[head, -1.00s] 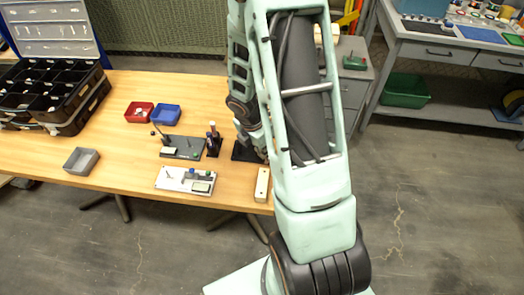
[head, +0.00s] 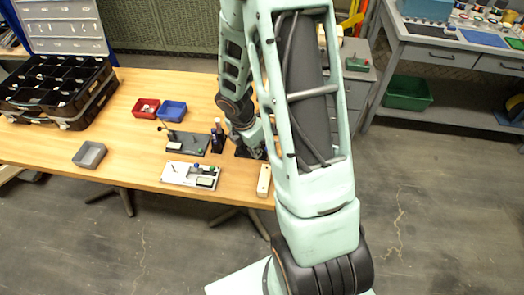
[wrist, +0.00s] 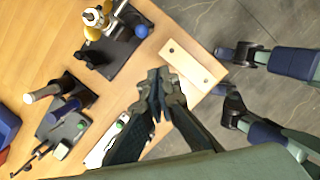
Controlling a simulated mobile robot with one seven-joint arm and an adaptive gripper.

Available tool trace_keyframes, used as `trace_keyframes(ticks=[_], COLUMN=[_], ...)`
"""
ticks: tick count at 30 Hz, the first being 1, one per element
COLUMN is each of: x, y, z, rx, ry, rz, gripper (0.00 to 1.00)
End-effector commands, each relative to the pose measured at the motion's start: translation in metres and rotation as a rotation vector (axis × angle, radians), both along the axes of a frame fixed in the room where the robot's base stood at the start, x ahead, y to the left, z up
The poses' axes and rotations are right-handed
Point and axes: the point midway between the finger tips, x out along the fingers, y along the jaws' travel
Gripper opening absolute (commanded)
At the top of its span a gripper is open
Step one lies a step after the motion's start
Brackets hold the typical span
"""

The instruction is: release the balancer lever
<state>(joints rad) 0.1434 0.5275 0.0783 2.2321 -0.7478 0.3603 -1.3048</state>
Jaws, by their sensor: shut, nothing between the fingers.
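In the wrist view a black-based fixture (wrist: 127,47) carries a brass-coloured upright and a lever with a blue ball knob (wrist: 141,31); I take this to be the balancer, though no label is readable. My gripper (wrist: 160,84) is shut and empty. Its fingertips appear below and right of the fixture, apart from the knob, with the cream two-hole block (wrist: 192,62) beside them. In the head view my arm hides most of this fixture and the fingertips.
A white panel (head: 178,177) and a grey fixture with a lever (head: 187,143) lie left of my gripper. A dark stand with upright handles (head: 217,138) is close by. Red (head: 146,108) and blue bins (head: 173,111) stand behind. The table's front left is mostly clear around a grey tray (head: 89,155).

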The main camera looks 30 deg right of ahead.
Motion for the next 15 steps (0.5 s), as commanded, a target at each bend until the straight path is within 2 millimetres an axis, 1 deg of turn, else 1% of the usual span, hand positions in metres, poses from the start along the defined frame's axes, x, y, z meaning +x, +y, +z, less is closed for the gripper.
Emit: trace_keyframes(ticks=[1,6,9,12,15], x=[0.000,-0.008,-0.012,-0.015,-0.017], y=[-0.002,-0.001,0.000,0.000,0.001], z=[0.016,0.049,0.065,0.076,0.083], rx=[-0.001,-0.001,-0.001,-0.002,-0.001], ry=[-0.009,-0.007,-0.006,-0.004,-0.003], rz=[-0.007,-0.006,-0.005,-0.005,-0.003], gripper=[0.00,0.00,0.00,0.00,0.00])
